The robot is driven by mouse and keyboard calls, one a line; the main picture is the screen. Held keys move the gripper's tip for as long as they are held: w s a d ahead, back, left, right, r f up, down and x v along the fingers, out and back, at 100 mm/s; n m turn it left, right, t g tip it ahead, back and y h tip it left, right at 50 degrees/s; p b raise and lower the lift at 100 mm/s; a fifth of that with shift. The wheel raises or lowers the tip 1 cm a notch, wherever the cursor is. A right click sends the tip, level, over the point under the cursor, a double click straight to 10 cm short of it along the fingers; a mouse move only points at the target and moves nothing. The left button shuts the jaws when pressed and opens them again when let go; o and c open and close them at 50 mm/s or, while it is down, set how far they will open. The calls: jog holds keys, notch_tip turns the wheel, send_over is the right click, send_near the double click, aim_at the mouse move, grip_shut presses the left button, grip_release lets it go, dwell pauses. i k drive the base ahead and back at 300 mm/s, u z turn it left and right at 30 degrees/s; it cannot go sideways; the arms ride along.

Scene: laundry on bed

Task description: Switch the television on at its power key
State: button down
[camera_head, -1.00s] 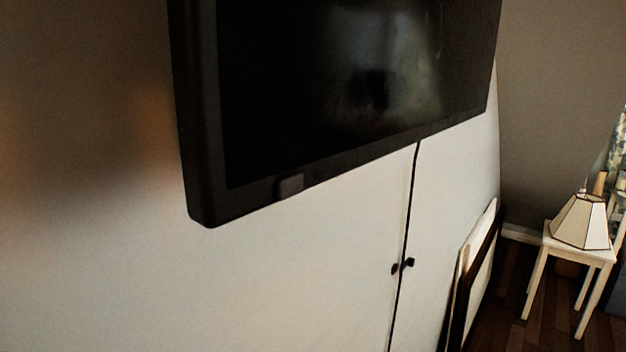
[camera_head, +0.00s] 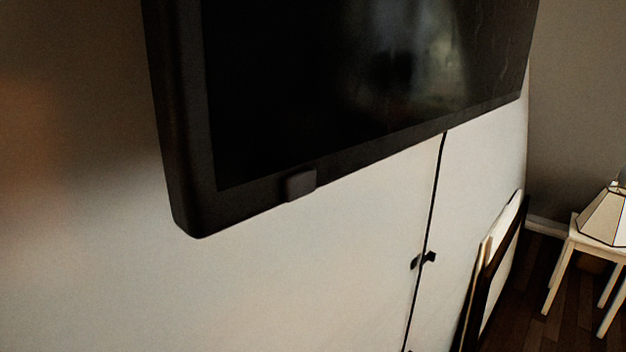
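A black television (camera_head: 340,90) hangs on the pale wall and fills the upper middle of the head view, its top cut off by the frame. Its screen is dark, with only dim reflections on it. A small dark grey square key (camera_head: 301,186) stands out from the lower bezel, left of the middle. It looks like the power key; no marking on it can be read. My gripper is not in view, and nothing touches the television or the key.
A black cable (camera_head: 432,215) runs down the wall below the television, past small dark knobs (camera_head: 428,257). Framed panels (camera_head: 497,265) lean at the lower right. A white stool (camera_head: 585,243) with a lampshade (camera_head: 606,215) stands on the wood floor (camera_head: 548,262) beyond.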

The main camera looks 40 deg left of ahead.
aim_at(299, 185)
jog(key=k, duration=2.35)
jog(key=u, duration=0.6)
jog(key=i, duration=1)
jog(key=z, duration=0.05)
